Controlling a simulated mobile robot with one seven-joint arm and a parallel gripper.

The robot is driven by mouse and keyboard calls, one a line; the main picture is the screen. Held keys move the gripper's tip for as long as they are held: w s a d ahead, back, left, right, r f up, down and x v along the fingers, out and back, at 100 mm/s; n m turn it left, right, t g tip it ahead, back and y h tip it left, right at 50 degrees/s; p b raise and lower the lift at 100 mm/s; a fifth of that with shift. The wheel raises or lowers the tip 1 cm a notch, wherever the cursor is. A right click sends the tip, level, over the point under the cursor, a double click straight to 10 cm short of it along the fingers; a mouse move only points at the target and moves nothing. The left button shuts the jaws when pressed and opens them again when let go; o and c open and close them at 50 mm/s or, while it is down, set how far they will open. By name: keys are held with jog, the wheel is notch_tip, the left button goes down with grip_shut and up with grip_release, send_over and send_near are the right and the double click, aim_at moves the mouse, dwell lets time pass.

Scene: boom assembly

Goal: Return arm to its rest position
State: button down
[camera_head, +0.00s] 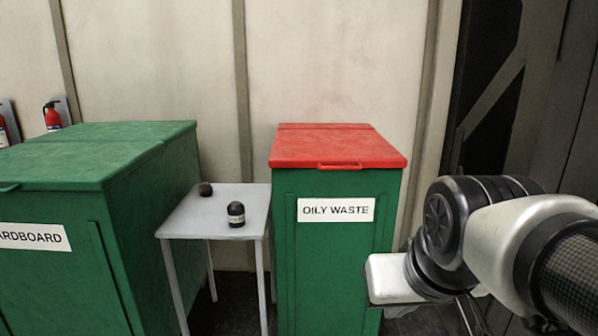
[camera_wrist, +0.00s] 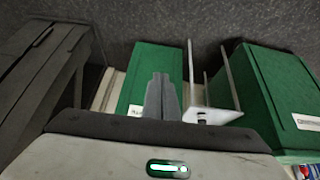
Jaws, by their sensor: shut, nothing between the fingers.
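My arm reaches in from the right edge of the head view, bent in front of the dark structure and to the right of the oily waste bin (camera_head: 335,240). My gripper fingers are not clearly visible there. In the wrist view my gripper (camera_wrist: 161,82) shows at the middle, its dark fingers together with nothing held. The green oily waste bin also shows behind the fingers in the wrist view (camera_wrist: 150,65), apparently at a distance.
A small grey table (camera_head: 190,222) stands left of that bin with a dark round object (camera_head: 205,189) and a black labelled canister (camera_head: 236,214) on it. The green cardboard bin (camera_head: 95,158) is at left. A fire extinguisher (camera_head: 52,116) hangs at the far-left wall.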

jog(key=s+p, duration=0.1)
jog(key=s, duration=0.4)
notch_tip(320, 180, up, 21)
jog(key=p, duration=2.1)
jog(key=shift+w+g+p, duration=0.25)
jog(key=shift+g+p, duration=0.05)
jog(key=shift+p, duration=0.05)
jog(key=shift+f, duration=0.1)
